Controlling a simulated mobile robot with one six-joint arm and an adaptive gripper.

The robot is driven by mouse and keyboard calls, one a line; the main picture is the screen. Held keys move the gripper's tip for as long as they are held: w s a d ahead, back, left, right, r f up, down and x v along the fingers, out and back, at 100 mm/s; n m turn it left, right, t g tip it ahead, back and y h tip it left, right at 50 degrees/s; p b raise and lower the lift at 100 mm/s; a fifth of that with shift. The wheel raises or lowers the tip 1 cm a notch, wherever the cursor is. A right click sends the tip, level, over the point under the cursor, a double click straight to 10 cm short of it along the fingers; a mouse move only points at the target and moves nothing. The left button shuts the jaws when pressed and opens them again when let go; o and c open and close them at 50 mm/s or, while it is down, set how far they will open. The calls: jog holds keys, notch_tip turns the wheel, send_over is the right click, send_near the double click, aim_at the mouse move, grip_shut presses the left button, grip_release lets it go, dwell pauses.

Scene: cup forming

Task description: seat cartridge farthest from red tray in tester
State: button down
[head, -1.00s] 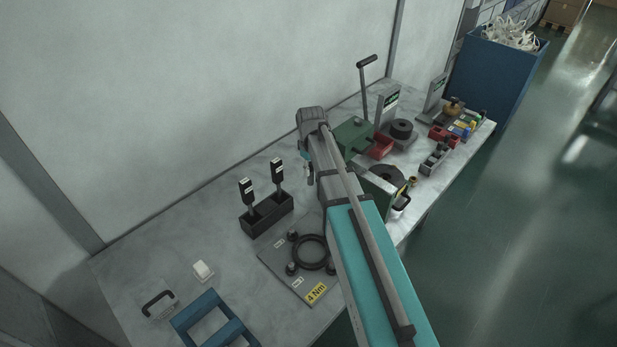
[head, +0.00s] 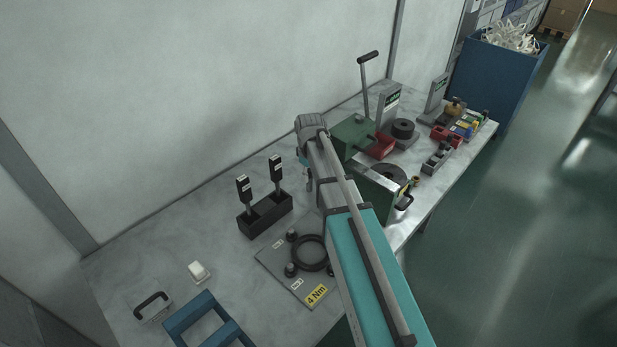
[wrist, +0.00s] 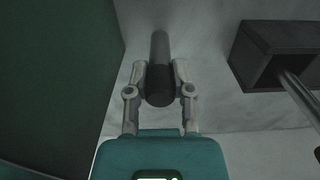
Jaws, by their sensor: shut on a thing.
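My gripper (wrist: 158,82) is shut on a dark grey cylinder (wrist: 158,88), with one finger on each side of it. The cylinder has a darker near end and a paler far part. I cannot tell for certain that it is a cartridge. In the head view my arm hides most of the gripper and the cylinder. A red tray (head: 381,147) sits beside a green lever machine (head: 352,138). A second red tray (head: 445,136) lies farther back. I cannot tell which unit is the tester.
A black holder (head: 264,219) with two labelled black-handled tools stands left of my arm. It seems to be the open dark box (wrist: 262,62) in the wrist view. A plate (head: 280,262) marked "4 Nm" lies in front. A dark green surface (wrist: 55,75) is close on the left.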

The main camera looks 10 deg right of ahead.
jog(key=shift+f, duration=0.15)
jog(key=shift+c, duration=2.4)
grip_release()
jog(key=shift+r, duration=0.2)
notch_tip(320, 180, up, 12)
jog(key=p, duration=1.2)
jog(key=s+m, duration=0.6)
jog(key=s, duration=1.3)
jog(key=shift+a+m, duration=0.2)
jog(key=shift+m, duration=0.2)
